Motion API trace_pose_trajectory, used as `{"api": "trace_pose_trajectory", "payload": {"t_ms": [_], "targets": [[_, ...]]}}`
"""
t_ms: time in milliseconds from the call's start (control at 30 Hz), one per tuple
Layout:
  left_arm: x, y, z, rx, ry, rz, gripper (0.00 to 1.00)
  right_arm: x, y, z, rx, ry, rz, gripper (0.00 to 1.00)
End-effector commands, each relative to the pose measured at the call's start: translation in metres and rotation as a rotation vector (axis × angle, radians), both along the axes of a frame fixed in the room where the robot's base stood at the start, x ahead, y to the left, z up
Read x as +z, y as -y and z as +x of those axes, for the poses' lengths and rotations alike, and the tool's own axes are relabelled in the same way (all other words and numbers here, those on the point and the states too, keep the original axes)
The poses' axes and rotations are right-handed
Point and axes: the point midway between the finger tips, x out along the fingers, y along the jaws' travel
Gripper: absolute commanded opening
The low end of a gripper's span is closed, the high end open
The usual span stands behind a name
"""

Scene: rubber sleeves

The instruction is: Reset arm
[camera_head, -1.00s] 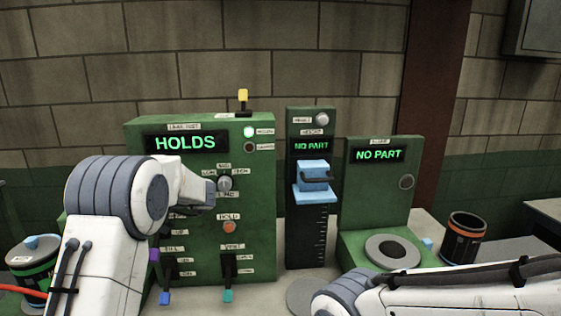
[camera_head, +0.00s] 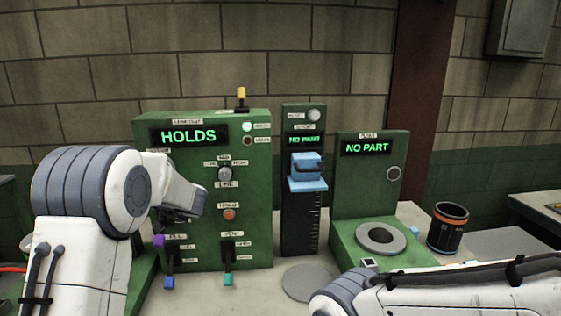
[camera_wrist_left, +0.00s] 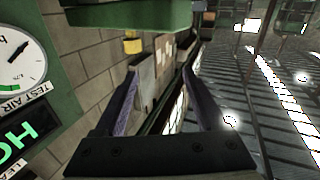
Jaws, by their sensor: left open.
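My left arm comes in from the left in the head view, and its gripper (camera_head: 183,213) is in front of the lower left part of the green leak test panel (camera_head: 255,190). In the left wrist view the left gripper (camera_wrist_left: 160,75) shows two dark fingers spread apart with nothing between them. The panel's screen (camera_head: 188,136) reads HOLDS, and a green lamp (camera_head: 247,127) on it is lit. My right arm crosses the lower right of the head view; its gripper is outside the picture.
A green height stand with a blue carriage (camera_head: 307,170) and a green station with a grey ring (camera_head: 381,238) both read NO PART. A dark cup with an orange band (camera_head: 448,228) stands at the right. A flat grey disc (camera_head: 307,283) lies on the bench.

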Motion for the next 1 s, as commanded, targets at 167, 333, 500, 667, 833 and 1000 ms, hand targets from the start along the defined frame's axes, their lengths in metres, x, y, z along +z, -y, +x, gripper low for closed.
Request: {"api": "trace_pose_trajectory", "payload": {"t_ms": [167,333,500,667,833,1000], "targets": [[-0.005,0.025,0.03,-0.263,-0.003,-0.036,0.73,0.0,0.0,0.0,0.0,0.0,0.0,0.75],[-0.029,0.078,0.05,-0.603,-0.078,-0.137,0.73,0.0,0.0,0.0,0.0,0.0,0.0,0.75],[-0.098,0.165,0.016,-0.984,-0.33,-0.367,0.73,0.0,0.0,0.0,0.0,0.0,0.0,0.75],[-0.161,0.213,-0.062,-1.147,-0.63,-0.571,0.73,0.0,0.0,0.0,0.0,0.0,0.0,0.75],[-0.198,0.229,-0.136,-1.182,-0.875,-0.704,0.73,0.0,0.0,0.0,0.0,0.0,0.0,0.75],[-0.22,0.229,-0.198,-1.158,-1.072,-0.788,0.73,0.0,0.0,0.0,0.0,0.0,0.0,0.75]]}}
